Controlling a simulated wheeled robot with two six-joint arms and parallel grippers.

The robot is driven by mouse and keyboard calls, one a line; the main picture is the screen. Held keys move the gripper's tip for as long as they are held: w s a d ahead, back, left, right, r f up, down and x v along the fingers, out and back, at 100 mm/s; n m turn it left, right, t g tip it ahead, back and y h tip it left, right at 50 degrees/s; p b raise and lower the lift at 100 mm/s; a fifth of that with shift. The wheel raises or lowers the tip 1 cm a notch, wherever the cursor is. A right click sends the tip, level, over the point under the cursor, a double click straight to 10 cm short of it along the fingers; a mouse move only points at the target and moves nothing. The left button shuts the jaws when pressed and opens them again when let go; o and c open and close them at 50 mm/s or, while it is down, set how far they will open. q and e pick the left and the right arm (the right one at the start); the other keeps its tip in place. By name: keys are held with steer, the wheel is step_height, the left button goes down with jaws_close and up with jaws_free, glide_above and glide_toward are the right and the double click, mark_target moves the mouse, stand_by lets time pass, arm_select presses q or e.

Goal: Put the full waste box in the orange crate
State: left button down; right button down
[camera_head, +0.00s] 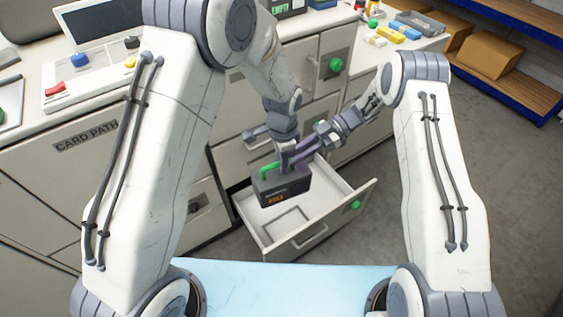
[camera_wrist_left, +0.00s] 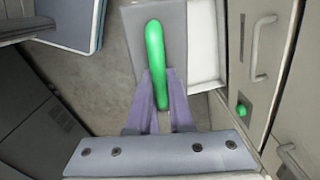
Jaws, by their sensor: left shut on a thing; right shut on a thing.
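The full waste box (camera_head: 283,190) is a dark box with an orange label and a green handle (camera_head: 268,170). It hangs at the back part of an open drawer, seemingly above its floor. My left gripper (camera_head: 283,160) is shut on the green handle, which shows between its purple fingers in the left wrist view (camera_wrist_left: 154,65). My right gripper (camera_head: 299,157) comes in from the right and is shut at the same handle, its exact contact partly hidden. The orange crate is not seen in either view.
The open drawer (camera_head: 338,187) sticks out of the pale cabinet, with a recess in its floor. A box marked EMPTY (camera_head: 290,5) stands on the counter. Blue shelves with cardboard boxes (camera_head: 488,55) are at top right. Grey floor (camera_head: 525,180) is clear at right.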

arm_select(q)
steer(key=shift+s+d, duration=0.1)
arm_select(e)
steer(key=shift+w+a, duration=0.1)
steer(key=shift+w, duration=0.05)
stand_by(0.4)
arm_select(q)
steer(key=shift+r, duration=0.1)
arm_select(e)
steer(key=c, duration=0.7)
jaws_free()
steer(key=shift+c, duration=0.2)
